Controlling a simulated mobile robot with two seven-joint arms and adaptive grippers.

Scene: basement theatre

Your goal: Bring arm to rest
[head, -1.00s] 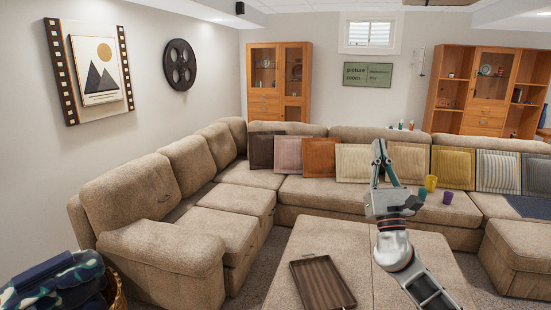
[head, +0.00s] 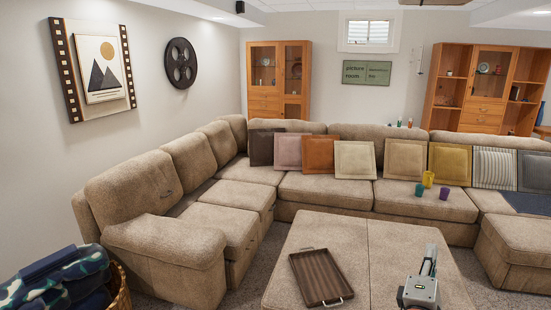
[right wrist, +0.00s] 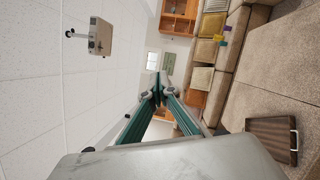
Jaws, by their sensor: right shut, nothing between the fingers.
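My right gripper (head: 431,256) shows at the lower right of the head view, in front of the large beige ottoman (head: 385,262). Its fingers are together and hold nothing. In the right wrist view the green-sided fingers (right wrist: 158,92) meet at their tips, with only the room beyond them. My left gripper is not in the head view.
A brown tray (head: 322,278) lies on the ottoman, left of my right gripper. A basket (head: 120,290) is at the lower left.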

